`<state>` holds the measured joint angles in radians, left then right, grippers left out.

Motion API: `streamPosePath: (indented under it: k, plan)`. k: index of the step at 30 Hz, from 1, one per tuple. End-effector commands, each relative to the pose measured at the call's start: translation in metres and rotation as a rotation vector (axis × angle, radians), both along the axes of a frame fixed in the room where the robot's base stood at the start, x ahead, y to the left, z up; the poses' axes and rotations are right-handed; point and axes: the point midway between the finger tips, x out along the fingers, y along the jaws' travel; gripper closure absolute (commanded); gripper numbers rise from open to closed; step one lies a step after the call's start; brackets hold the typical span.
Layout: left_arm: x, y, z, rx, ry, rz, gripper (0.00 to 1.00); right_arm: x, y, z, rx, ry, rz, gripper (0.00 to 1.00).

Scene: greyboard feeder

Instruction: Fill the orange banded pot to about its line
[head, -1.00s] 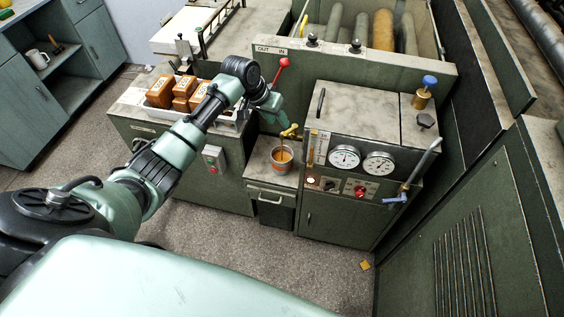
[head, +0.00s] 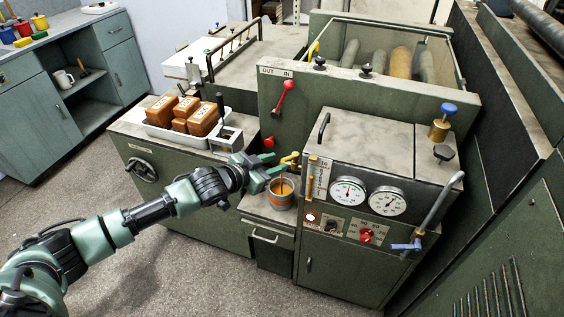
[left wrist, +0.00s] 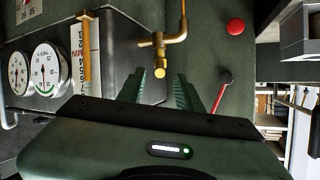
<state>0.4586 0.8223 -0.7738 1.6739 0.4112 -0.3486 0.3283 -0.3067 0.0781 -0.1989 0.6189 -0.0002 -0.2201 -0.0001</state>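The orange banded pot (head: 282,202) stands upright on a small shelf under the brass tap (head: 290,158). Orange-brown liquid shows inside it; I cannot tell its level against a line. My left gripper (head: 277,168) is open and empty, just left of the tap and above the pot's left side. In the left wrist view its two fingers (left wrist: 158,88) stand apart, with the brass tap (left wrist: 160,55) beyond and between them. The pot is not seen in that view. My right gripper is not in view.
A cabinet with dials (head: 368,195) stands right of the pot. A red-knobbed lever (head: 284,98) is on the panel behind. A white tray (head: 160,131) of brown blocks sits left, beside a small metal stand (head: 226,138). The floor in front is clear.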

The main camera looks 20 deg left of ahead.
Motion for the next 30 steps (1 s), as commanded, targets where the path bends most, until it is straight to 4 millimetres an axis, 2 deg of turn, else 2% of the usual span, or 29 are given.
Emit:
streamPosePath:
  k: [3, 9, 21, 25, 30]
  plan:
    - [0.019, -0.009, -0.006, -0.003, -0.001, 0.0, 0.65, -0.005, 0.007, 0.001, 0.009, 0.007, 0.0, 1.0]
    - [0.041, -0.017, -0.017, -0.001, 0.0, 0.001, 0.65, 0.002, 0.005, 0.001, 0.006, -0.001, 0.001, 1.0]
    - [0.048, -0.02, -0.021, 0.001, 0.001, 0.001, 0.65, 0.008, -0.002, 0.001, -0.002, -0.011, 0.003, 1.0]
    - [0.048, -0.02, -0.021, 0.001, 0.001, 0.001, 1.0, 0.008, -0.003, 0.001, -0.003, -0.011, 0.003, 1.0]
    - [0.048, -0.021, -0.021, 0.0, 0.001, 0.001, 1.0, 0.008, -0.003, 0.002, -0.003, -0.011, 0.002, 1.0]
